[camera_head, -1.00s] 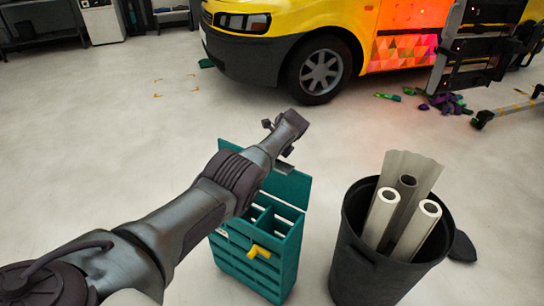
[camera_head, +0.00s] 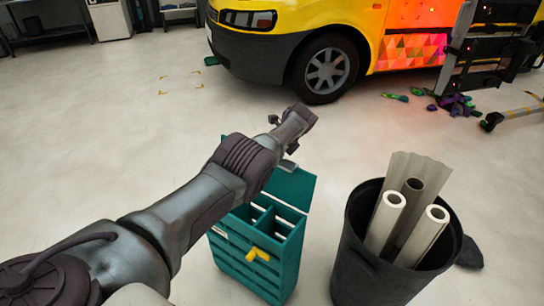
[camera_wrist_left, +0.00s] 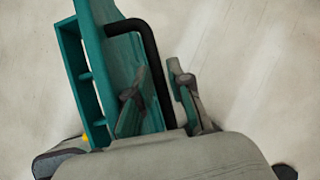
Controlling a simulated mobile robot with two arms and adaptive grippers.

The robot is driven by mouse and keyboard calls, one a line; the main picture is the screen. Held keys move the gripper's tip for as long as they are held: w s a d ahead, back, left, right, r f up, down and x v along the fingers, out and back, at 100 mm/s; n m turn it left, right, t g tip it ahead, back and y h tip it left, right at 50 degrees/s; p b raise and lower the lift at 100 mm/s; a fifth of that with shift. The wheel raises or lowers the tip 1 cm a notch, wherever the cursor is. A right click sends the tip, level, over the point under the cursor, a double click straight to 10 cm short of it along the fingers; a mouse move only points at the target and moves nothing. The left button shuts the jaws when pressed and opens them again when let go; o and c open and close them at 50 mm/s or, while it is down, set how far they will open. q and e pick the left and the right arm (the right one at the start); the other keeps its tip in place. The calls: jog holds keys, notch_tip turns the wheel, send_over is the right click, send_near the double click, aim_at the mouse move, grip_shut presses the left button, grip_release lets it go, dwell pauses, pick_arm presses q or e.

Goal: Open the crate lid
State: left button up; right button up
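The teal crate (camera_head: 236,262) stands on the floor, with a yellow latch (camera_head: 263,257) on its front. Its lid (camera_head: 290,188) is up at the back edge, so the inner compartments show. My left arm hides part of the crate and lid. In the left wrist view, the lid (camera_wrist_left: 95,22) carries a black handle (camera_wrist_left: 150,45). My left gripper (camera_head: 283,133) is above and behind the lid. Its fingers (camera_wrist_left: 158,85) are apart, with the handle seeming to pass between them; I cannot tell whether they touch it. My right gripper is not in view.
A dark bin (camera_head: 350,262) holding several rolls (camera_head: 420,238) stands close to the crate's right. A yellow van (camera_head: 290,35) is behind, with scraps (camera_head: 455,104) on the floor beside it. Open floor (camera_head: 120,130) lies behind and left of the crate.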

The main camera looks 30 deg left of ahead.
pick_arm(q)
jog(key=shift+d, duration=0.1)
dwell(0.3)
jog(key=shift+d+r, duration=0.25)
jog(key=shift+r, duration=0.25)
jog(key=v, duration=1)
jog(key=shift+d+r, duration=0.15)
jog(key=shift+r, duration=0.2)
